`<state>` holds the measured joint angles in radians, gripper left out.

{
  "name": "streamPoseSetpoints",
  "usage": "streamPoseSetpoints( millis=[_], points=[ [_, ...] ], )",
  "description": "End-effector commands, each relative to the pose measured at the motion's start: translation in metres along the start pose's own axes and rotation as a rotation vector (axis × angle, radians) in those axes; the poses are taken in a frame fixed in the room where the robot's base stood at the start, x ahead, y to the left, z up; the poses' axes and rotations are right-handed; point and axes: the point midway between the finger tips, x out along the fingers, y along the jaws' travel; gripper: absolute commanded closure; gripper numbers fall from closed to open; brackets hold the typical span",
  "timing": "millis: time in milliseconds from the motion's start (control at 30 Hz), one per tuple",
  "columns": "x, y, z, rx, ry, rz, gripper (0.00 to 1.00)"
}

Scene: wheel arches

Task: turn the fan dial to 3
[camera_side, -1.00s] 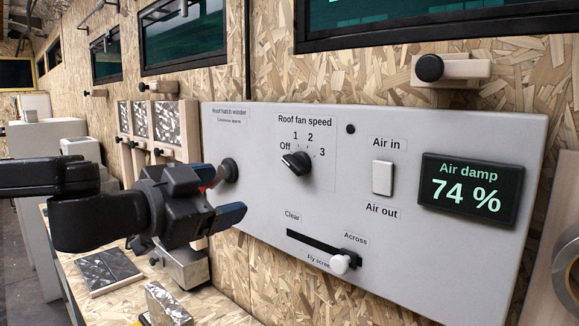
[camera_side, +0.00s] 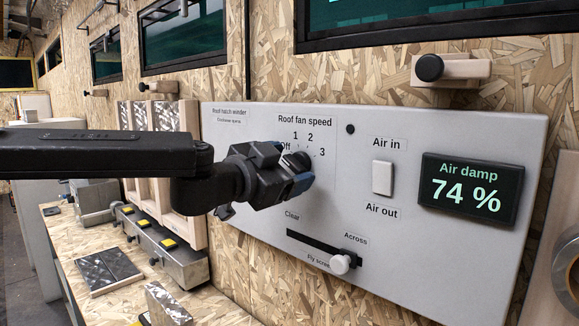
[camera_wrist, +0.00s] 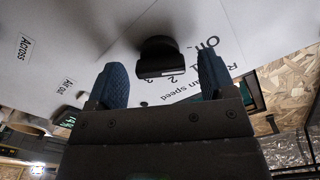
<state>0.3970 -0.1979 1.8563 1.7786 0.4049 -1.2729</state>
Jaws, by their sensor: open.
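The black fan dial (camera_side: 300,160) sits under the "Roof fan speed" label on the grey panel. In the side view my gripper (camera_side: 299,174) covers most of it, so its pointer cannot be read there. In the wrist view the dial (camera_wrist: 158,57) shows between and a little beyond the two blue fingers, with a gap on each side. My gripper (camera_wrist: 160,80) is open, with nothing held. The marks 1, 2 and 3 (camera_side: 321,152) show above and right of the dial; "Off" is partly covered.
An air switch (camera_side: 382,177) and the "Air damp 74 %" display (camera_side: 471,190) are to the right. A bench (camera_side: 150,285) with metal boxes and plates stands at lower left.

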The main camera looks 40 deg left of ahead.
Motion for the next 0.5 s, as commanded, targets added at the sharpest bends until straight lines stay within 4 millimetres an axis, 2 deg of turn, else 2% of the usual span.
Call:
streamPoseSetpoints(
  millis=[133,400,500],
  points=[
    [0.0075,0.0,0.0004,0.0,-0.001,0.0,0.23],
    [0.0081,0.0,0.0002,0.0,0.0,0.0,0.23],
    [0.008,0.0,0.0002,0.0,0.0,0.0,0.33]
  ],
)
